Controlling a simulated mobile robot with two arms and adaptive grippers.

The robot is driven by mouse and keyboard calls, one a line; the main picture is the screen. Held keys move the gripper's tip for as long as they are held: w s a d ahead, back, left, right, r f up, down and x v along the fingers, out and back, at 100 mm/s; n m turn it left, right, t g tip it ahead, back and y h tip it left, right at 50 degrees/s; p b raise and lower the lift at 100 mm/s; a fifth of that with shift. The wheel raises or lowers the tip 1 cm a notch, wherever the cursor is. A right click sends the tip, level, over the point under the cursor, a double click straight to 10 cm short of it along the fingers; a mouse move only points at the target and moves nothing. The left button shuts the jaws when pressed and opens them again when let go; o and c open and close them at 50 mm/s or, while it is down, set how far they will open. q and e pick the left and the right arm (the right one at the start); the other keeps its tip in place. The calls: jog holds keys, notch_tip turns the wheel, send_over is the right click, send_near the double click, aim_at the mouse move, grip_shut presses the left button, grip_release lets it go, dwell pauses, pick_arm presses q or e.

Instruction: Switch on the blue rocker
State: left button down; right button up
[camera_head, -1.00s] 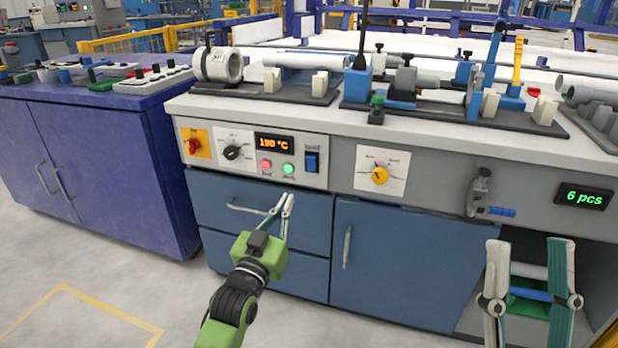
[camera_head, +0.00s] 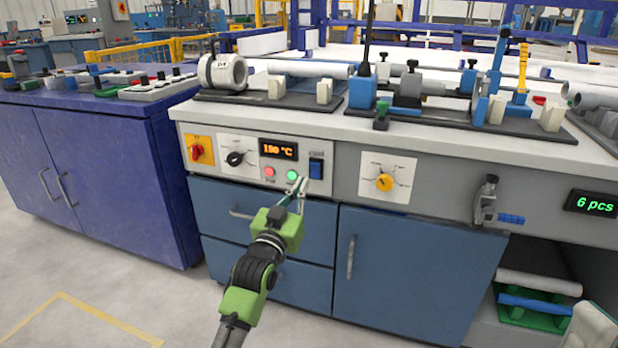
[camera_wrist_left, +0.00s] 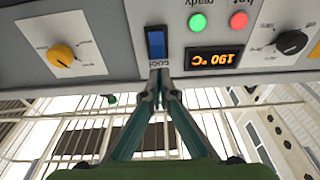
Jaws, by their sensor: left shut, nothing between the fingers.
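The blue rocker (camera_head: 316,168) sits on the light control panel, right of the green lamp; it also shows in the upside-down left wrist view (camera_wrist_left: 156,43). Which way it is tipped is too small to tell. My left gripper (camera_head: 301,184) is shut and empty, its tips just below and left of the rocker in the head view. In the left wrist view the fingertips (camera_wrist_left: 159,82) are together, close to the rocker's label; I see no clear contact.
Beside the rocker are a green lamp (camera_head: 292,175), a red lamp (camera_head: 269,171), a display reading 190 °C (camera_head: 278,150) and a black knob (camera_head: 235,158). A yellow knob (camera_head: 385,182) is to the right. Blue drawers (camera_head: 225,205) lie below the panel.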

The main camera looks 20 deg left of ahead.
aim_at(313, 164)
pick_arm(q)
jog(key=w, duration=0.1)
jog(key=w+b, duration=0.1)
jog(key=w, duration=0.2)
jog(key=shift+w+d+r+b, duration=0.1)
jog(key=shift+w+r+b, duration=0.15)
jog(key=shift+b, duration=0.05)
jog(key=shift+w+r, duration=0.25)
jog(key=shift+w, duration=0.55)
